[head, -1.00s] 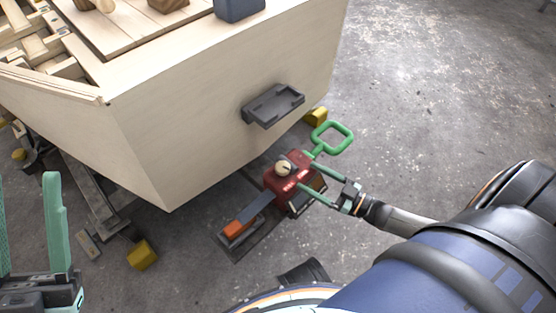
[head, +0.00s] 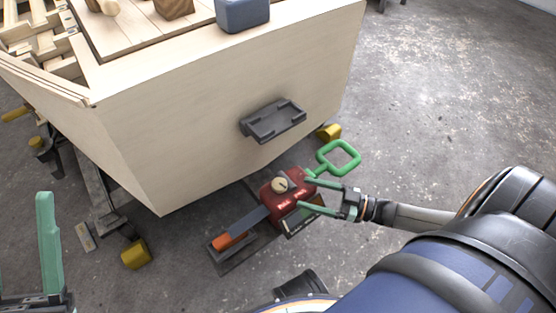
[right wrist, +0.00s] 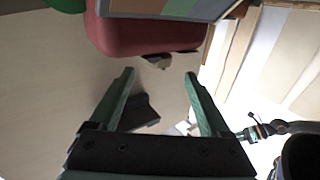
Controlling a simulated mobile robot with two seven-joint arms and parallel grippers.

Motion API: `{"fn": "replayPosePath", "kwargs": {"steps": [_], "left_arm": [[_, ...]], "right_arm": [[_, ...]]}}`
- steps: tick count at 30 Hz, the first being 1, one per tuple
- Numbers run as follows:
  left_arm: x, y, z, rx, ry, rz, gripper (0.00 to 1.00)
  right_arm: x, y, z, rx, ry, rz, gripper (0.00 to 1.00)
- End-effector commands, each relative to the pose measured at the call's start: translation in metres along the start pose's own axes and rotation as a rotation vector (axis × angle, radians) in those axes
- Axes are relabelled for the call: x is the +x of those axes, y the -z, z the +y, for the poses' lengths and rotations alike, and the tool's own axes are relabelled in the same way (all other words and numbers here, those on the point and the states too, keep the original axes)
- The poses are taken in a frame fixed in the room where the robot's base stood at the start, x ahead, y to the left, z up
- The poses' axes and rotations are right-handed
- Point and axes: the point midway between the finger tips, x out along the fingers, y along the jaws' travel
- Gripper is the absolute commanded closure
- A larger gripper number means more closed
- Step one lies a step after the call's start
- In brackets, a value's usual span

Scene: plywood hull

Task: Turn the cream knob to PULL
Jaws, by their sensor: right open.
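The cream knob (head: 280,185) is on top of a red box-shaped device (head: 291,204) below the hull. A small pale and dark part, which looks like the knob, hangs at the red body (right wrist: 150,36) in the right wrist view. What setting the knob points to is too small to read. My right gripper (head: 304,196) is open, its green fingers at the device's right side; in the right wrist view its fingertips (right wrist: 160,73) stand apart with the knob just beyond them, nothing between. My left gripper (head: 50,245) shows one green finger at the left edge, with empty space beside it.
A green loop handle (head: 338,158) rises behind the device. A grey tray (head: 273,121) juts from the plywood hull (head: 190,130) above it. An orange-and-grey piece (head: 235,238) lies to its left. Yellow blocks (head: 136,254) sit under the hull.

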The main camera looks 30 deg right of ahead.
Motion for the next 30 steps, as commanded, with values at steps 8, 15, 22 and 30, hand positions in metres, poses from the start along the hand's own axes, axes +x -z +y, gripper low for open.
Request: {"fn": "replayPosePath", "kwargs": {"steps": [8,15,22,30], "left_arm": [[-0.011,-0.013,0.007,0.01,-0.006,-0.01,0.5],[-0.015,-0.018,0.011,0.015,-0.01,-0.013,0.5],[-0.015,-0.018,0.011,0.012,-0.004,-0.014,0.5],[-0.015,-0.018,0.011,0.012,-0.004,-0.015,0.5]], "right_arm": [[0.059,-0.002,0.0,-0.001,0.001,0.005,0.19],[0.087,-0.001,0.0,0.0,0.0,0.001,0.19],[0.093,0.0,0.0,0.001,-0.001,0.0,0.19],[0.092,0.0,0.0,0.0,-0.001,0.0,0.34]]}}
